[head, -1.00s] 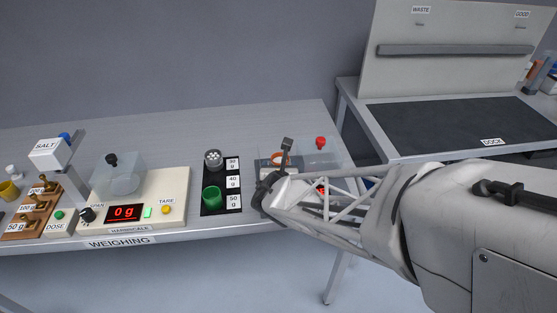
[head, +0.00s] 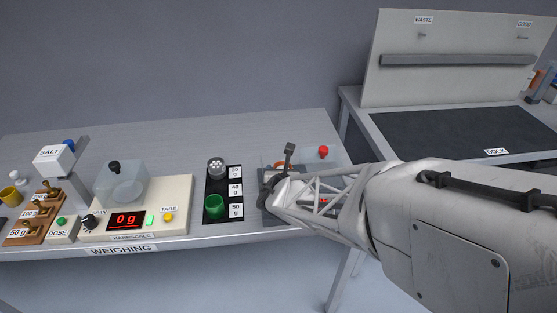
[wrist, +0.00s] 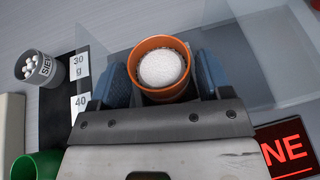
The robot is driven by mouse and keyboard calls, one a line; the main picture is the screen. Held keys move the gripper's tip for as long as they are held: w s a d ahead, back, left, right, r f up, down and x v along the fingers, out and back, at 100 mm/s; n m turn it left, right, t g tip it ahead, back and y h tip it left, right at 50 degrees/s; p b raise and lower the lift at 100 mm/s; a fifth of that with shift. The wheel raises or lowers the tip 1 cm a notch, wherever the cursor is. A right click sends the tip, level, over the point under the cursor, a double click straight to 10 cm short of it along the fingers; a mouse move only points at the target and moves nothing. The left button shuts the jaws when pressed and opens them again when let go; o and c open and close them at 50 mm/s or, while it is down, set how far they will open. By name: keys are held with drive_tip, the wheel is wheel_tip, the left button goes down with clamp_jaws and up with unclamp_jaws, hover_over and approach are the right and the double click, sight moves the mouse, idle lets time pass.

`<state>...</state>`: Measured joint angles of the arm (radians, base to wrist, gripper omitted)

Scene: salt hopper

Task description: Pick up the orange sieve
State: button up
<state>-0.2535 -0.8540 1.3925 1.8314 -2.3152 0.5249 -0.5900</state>
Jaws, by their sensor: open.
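The orange sieve (wrist: 150,46) is a round orange cup with a white, grainy-looking round surface inside. It stands between the two blue finger pads of my gripper (wrist: 163,78) in the wrist view. The pads are apart on either side of it; I cannot tell whether they touch it. In the head view only a bit of its orange rim (head: 283,164) shows, the rest hidden behind my gripper (head: 272,183).
A grey cup with white balls (wrist: 40,68) and a green cup (head: 215,206) stand on the black weight strip, left of my gripper. The scale (head: 180,190) reads 0 g. A red knob (head: 323,152) is close by on the right. Bare table lies behind.

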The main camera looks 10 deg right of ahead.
sight(282, 167)
drive_tip(key=shift+w+d+f, duration=0.1)
drive_tip(key=shift+w+f, duration=0.15)
drive_tip(key=shift+w, duration=0.4)
drive_tip(key=shift+c, duration=0.3)
drive_tip(key=c, duration=0.8)
drive_tip(key=shift+o, duration=0.2)
drive_tip(key=shift+r, duration=0.1)
drive_tip(key=shift+r, duration=1.6)
drive_tip(key=shift+s+r, duration=0.1)
drive_tip(key=shift+s, duration=0.2)
drive_tip(key=s+d+r, duration=0.1)
drive_tip(key=s+d, duration=0.1)
drive_tip(key=s, duration=1.3)
drive_tip(key=shift+s+r, duration=0.15)
drive_tip(key=shift+r, duration=0.05)
